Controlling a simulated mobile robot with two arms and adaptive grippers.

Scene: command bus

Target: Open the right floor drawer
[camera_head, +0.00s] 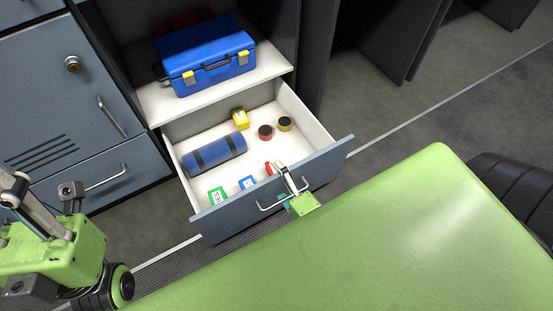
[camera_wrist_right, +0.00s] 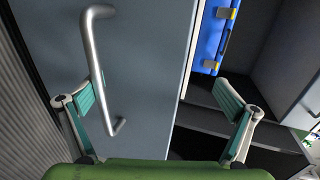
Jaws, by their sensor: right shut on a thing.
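The right floor drawer (camera_head: 319,176) is pulled well out, its blue-grey front tilted in the head view and its white inside showing. Its silver handle (camera_head: 263,208) is a bar across the front; it also shows in the right wrist view (camera_wrist_right: 87,52). My right gripper (camera_head: 290,190) is at the right part of the handle and the top edge of the front. In the right wrist view its teal-padded fingers (camera_wrist_right: 163,108) are wide apart, one beside the handle, the other past the front's edge. Exact contact is unclear. My left gripper (camera_head: 50,245) is at lower left, fingertips unclear.
A blue case (camera_head: 208,62) sits on the shelf above. A closed cabinet (camera_head: 60,80) stands left. Dark floor (camera_head: 480,60) is free at upper right.

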